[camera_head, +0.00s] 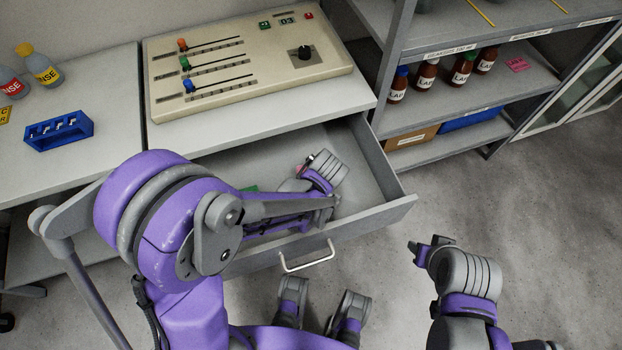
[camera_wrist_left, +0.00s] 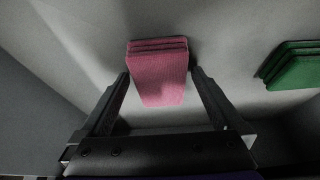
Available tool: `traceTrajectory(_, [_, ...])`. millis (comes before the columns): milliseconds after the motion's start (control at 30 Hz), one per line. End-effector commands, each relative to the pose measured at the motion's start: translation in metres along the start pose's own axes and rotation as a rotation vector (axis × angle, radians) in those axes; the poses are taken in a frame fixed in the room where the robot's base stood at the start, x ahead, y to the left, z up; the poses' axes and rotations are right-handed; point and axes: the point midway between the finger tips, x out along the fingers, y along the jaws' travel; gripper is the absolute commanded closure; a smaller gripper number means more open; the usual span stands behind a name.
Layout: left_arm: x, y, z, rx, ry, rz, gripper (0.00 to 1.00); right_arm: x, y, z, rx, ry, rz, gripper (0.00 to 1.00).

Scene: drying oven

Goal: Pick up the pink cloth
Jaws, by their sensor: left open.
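The pink cloth (camera_wrist_left: 160,82) is a folded stack lying on the drawer floor in the left wrist view. My left gripper (camera_wrist_left: 160,73) is open, with one fingertip on each side of the cloth. Small gaps seem to show between the fingertips and the cloth, and I cannot tell how far above the floor they are. In the head view my left arm reaches into the open drawer (camera_head: 376,207) and hides most of the cloth; only a small pink patch (camera_head: 298,168) shows. My right gripper (camera_head: 428,245) hangs over the floor, right of the drawer, away from the cloth.
A folded green cloth (camera_wrist_left: 295,66) lies in the drawer, right of the pink one in the wrist view. The drawer walls and handle (camera_head: 308,260) are close to my left arm. A control panel (camera_head: 245,62) sits on the counter above. Shelves (camera_head: 470,85) with bottles stand at right.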

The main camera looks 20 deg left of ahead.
Motion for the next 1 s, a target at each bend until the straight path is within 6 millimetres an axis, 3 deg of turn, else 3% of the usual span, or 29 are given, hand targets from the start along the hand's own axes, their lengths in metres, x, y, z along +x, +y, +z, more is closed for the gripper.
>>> traceTrajectory(267, [0.0038,-0.0001,0.0000,0.000,0.000,0.000,0.00,0.0005,0.0000,0.0003,0.000,0.000,0.000,0.55])
traceTrajectory(733, [0.0036,-0.0001,0.0000,0.000,0.000,0.000,0.83,0.0005,0.0000,0.0003,0.000,0.000,0.000,0.55])
traceTrajectory(1000, [-0.0037,-0.0002,-0.0029,0.000,0.000,0.000,0.83,-0.0015,0.0000,-0.0008,0.000,0.001,0.000,0.55])
